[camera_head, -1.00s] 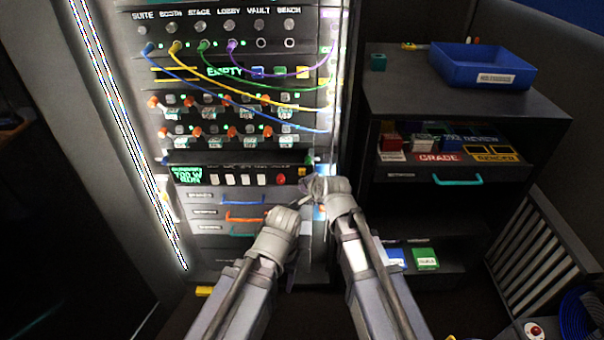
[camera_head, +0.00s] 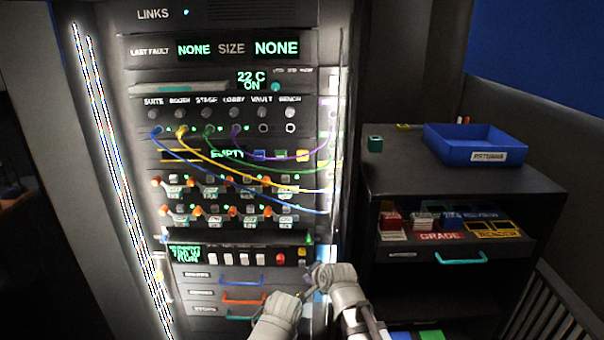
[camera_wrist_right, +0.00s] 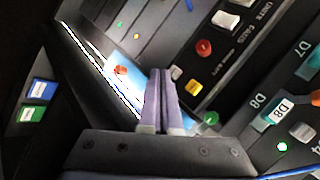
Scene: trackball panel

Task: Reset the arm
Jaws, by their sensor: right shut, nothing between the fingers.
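My right arm reaches up from the bottom to the lower right side of the rack (camera_head: 325,60). Its gripper (camera_head: 312,270) is small in the head view. In the right wrist view the two fingers of my right gripper (camera_wrist_right: 161,75) are together with nothing between them, in front of the rack's panel. A red button (camera_wrist_right: 203,48) and white keys show beyond them. My left arm ends lower and to the left, in front of the drawers. The fingers of my left gripper (camera_head: 301,299) are too small and covered to read.
Blue, yellow, green and purple cables hang across the rack front above both arms. Drawers with blue and orange handles (camera_head: 243,299) lie to the left. A cabinet (camera_head: 400,175) with a blue bin (camera_head: 475,160) stands at right. A teal drawer handle (camera_head: 461,259) sticks out.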

